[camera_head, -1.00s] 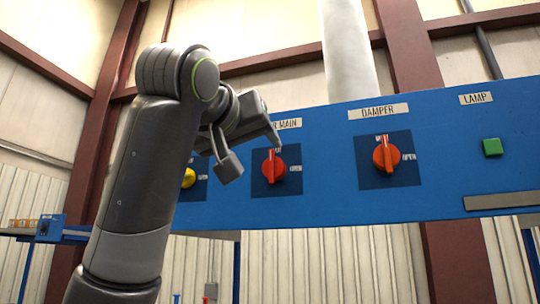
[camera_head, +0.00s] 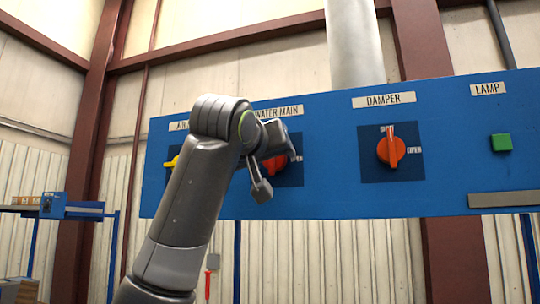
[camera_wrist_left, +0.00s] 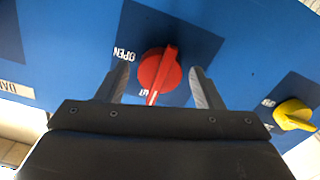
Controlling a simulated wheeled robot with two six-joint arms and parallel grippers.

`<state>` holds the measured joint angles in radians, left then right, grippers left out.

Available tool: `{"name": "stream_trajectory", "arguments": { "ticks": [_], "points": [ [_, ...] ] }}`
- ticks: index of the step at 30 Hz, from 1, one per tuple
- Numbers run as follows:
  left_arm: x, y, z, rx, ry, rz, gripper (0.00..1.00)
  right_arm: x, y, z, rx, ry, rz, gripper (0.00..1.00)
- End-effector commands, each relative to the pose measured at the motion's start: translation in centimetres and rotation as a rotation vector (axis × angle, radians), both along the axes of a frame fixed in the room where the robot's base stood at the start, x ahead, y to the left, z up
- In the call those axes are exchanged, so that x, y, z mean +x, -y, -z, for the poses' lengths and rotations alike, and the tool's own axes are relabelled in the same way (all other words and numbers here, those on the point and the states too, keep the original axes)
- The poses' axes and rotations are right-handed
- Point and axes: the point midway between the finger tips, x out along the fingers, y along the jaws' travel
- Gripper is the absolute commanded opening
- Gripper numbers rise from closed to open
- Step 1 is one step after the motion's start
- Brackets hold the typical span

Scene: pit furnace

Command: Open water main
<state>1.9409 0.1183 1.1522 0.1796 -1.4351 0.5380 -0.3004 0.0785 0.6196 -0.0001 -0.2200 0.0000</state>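The water main knob (camera_head: 273,166) is a red rotary knob on a dark blue square of the blue panel, under a "WATER MAIN" label, partly hidden by my left gripper in the head view. In the left wrist view the red knob (camera_wrist_left: 160,72) shows upside down, its white-tipped handle end toward the partly hidden label at the bottom, away from "OPEN". My left gripper (camera_head: 277,170) is open in front of it. Its two fingers stand apart, one on each side of the knob, with visible gaps. My right gripper is not in view.
The red damper knob (camera_head: 391,148) and green lamp button (camera_head: 501,142) are to the right on the blue panel (camera_head: 450,190). A yellow knob (camera_head: 172,162) is to the left, half behind my arm; it also shows in the wrist view (camera_wrist_left: 293,115).

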Motion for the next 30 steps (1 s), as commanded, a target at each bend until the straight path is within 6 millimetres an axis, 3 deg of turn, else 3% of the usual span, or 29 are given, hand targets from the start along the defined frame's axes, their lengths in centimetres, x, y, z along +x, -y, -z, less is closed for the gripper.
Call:
{"name": "stream_trajectory", "arguments": {
  "ticks": [1, 9, 20, 30],
  "points": [
    [-0.02, -0.01, -0.01, 0.000, 0.000, 0.000, 0.54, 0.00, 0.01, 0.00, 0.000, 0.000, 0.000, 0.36],
    [-0.04, -0.03, -0.05, 0.000, 0.000, 0.000, 0.19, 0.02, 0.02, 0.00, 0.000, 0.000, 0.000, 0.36],
    [-0.05, -0.05, -0.05, 0.059, 0.020, -0.001, 0.19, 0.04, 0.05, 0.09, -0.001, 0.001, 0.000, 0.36],
    [-0.07, -0.09, -0.08, 0.301, 0.100, -0.001, 0.19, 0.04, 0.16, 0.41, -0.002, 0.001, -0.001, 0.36]
  ]
}}
